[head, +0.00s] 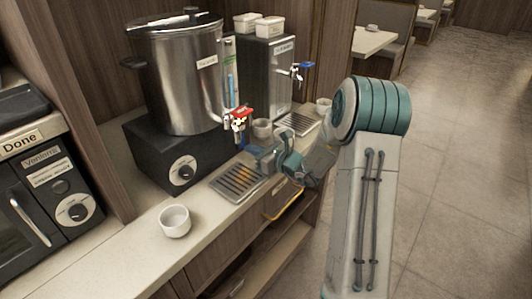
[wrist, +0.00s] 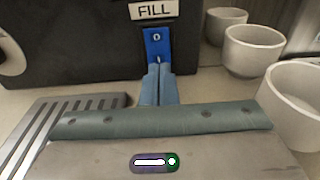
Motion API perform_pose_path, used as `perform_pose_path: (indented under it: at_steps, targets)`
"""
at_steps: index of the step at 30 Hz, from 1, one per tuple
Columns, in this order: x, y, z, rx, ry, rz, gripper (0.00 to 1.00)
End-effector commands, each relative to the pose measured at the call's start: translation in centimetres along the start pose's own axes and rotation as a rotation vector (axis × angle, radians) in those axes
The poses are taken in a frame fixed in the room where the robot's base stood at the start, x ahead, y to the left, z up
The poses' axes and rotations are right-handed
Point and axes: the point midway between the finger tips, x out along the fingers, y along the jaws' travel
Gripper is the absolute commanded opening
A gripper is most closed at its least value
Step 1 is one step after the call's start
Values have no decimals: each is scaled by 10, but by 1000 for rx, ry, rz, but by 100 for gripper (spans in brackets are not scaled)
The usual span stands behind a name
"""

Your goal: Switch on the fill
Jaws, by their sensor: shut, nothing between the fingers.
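The blue fill switch (wrist: 156,43) is under a white FILL label (wrist: 157,11) on a black housing (wrist: 90,50) in the wrist view. A round mark shows on its upper part and a short stroke lower down. My gripper (wrist: 158,72) is shut and empty, its fingertips in front of the switch's lower end. I cannot tell whether they touch it. In the head view my gripper (head: 250,149) is beside the right side of the black base (head: 150,150) under the steel urn (head: 180,75). The fingertips hide the bottom of the switch.
A slotted drip tray (head: 238,182) lies in front of the base. The urn's red-handled tap (head: 240,115) is just above my gripper. Several white cups stand about, one on the front counter (head: 174,221). A second dispenser (head: 265,70) stands behind.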

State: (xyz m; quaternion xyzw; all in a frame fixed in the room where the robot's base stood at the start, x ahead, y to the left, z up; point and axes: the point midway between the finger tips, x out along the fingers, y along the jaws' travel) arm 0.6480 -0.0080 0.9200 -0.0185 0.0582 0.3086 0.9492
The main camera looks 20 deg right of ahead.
Motion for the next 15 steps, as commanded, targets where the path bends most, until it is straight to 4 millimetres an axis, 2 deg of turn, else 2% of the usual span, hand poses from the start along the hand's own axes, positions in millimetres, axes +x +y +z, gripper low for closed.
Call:
perform_pose_path:
  at_steps: [5,15]
  targets:
    - [12,0,0,0,1,0,0]
    - [14,0,0,-1,0,0,0]
